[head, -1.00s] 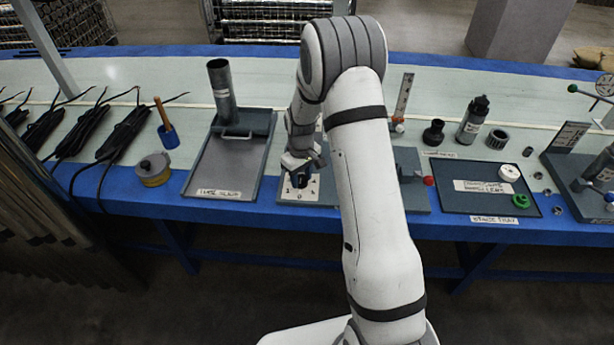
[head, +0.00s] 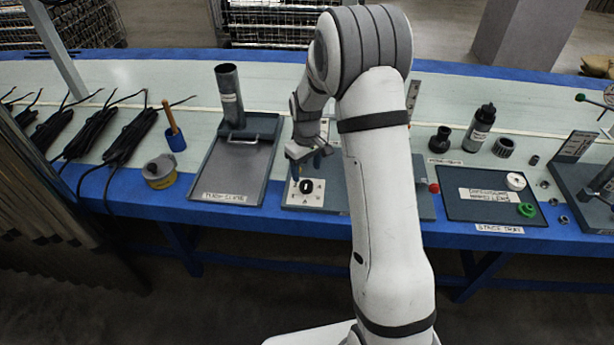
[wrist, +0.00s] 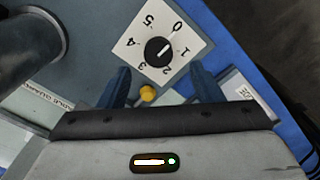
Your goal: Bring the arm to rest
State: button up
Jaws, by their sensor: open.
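My gripper (head: 308,163) is open and empty, just above the dial plate in the head view. In the wrist view its two blue fingers (wrist: 161,84) are spread apart. A black round knob (wrist: 158,51) with a white mark sits on a white numbered plate (wrist: 135,40), beyond the fingertips and apart from them. The mark points to the upper right, toward the 0 and 1 side. In the head view the knob (head: 306,187) is in plain sight. My arm covers part of the fixture (head: 330,200) carrying the plate.
A tray with an upright grey tube (head: 230,95) stands left of the dial. A dark stage tray (head: 470,207) with white and green rings lies right. A red-tipped part (head: 434,187) is beside my arm. A yellow knob (wrist: 148,93) shows between the fingers.

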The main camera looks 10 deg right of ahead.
jog(key=shift+r, duration=0.65)
jog(key=shift+r, duration=0.15)
jog(key=s+r+m+t+p, duration=0.1)
jog(key=s+r+p, duration=0.1)
jog(key=s+r, duration=0.5)
jog(key=s+r+m+p, duration=0.15)
jog(key=s+r, duration=0.25)
jog(key=r, duration=0.6)
jog(key=s+r+m+p, duration=0.1)
jog(key=s+r, duration=0.3)
jog(key=s, duration=0.4)
jog(key=s+d+r+m+t+p, duration=0.1)
jog(key=s+r+m+p, duration=0.1)
jog(key=s, duration=0.7)
notch_tip(320, 180, up, 3)
jog(key=shift+s+d+f+t+p, duration=0.15)
jog(key=shift+d+t+p, duration=0.15)
jog(key=shift+p, duration=0.55)
